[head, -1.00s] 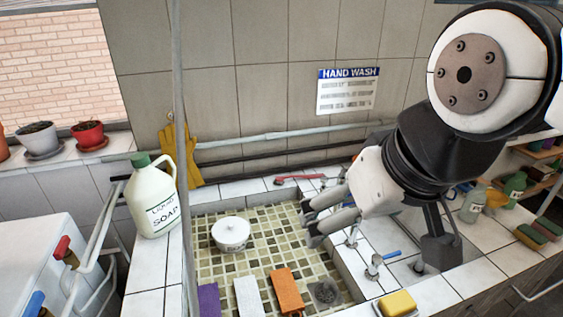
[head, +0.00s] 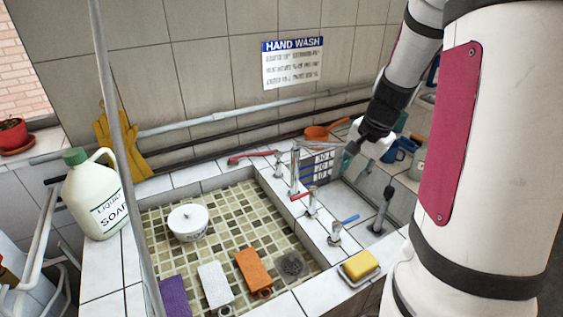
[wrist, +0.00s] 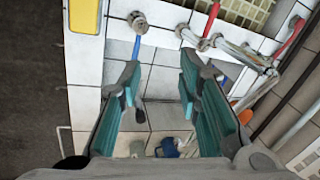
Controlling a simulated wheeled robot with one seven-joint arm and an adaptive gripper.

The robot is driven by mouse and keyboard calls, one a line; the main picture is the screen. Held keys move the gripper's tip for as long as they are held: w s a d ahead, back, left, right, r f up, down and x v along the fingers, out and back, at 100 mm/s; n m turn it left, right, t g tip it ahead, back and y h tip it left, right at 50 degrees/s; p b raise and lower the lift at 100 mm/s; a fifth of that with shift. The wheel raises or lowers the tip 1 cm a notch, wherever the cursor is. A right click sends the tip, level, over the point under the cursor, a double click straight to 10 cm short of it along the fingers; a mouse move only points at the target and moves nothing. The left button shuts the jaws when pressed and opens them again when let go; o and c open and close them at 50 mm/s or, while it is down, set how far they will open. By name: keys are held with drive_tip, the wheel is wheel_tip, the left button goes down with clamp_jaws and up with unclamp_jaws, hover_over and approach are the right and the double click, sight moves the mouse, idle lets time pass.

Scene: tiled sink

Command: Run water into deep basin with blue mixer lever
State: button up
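The blue mixer lever (head: 350,219) sticks out from a chrome mixer (head: 335,234) on the tiled divider, pointing right toward the deep basin (head: 362,207). In the wrist view the blue lever (wrist: 137,46) lies ahead of my fingertips, nearer the left finger, not touched. My gripper (head: 344,160) hangs over the far part of the deep basin, beyond the lever in the head view. In the wrist view my gripper (wrist: 160,75) is open with nothing between its teal fingers. No running water is visible.
A red-lever mixer (head: 309,200) and a tall chrome spout (head: 295,165) stand farther along the divider. A yellow sponge (head: 359,265) sits on the near rim. An orange scoop (head: 326,131) lies behind.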

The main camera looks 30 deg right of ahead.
sight(355, 217)
drive_tip(key=s+d+f+m, duration=0.2)
drive_tip(key=d+f+m, duration=0.1)
drive_tip(key=d+f, duration=0.35)
drive_tip(key=shift+g, duration=0.4)
drive_tip(key=w+f, duration=0.1)
drive_tip(key=f, duration=0.3)
drive_tip(key=w+f, duration=0.1)
drive_tip(key=f, duration=0.4)
drive_tip(key=w+f, duration=0.1)
drive_tip(key=f, duration=0.3)
drive_tip(key=shift+f+p, duration=0.2)
drive_tip(key=shift+p, duration=0.15)
drive_tip(key=shift+c, duration=0.5)
clamp_jaws()
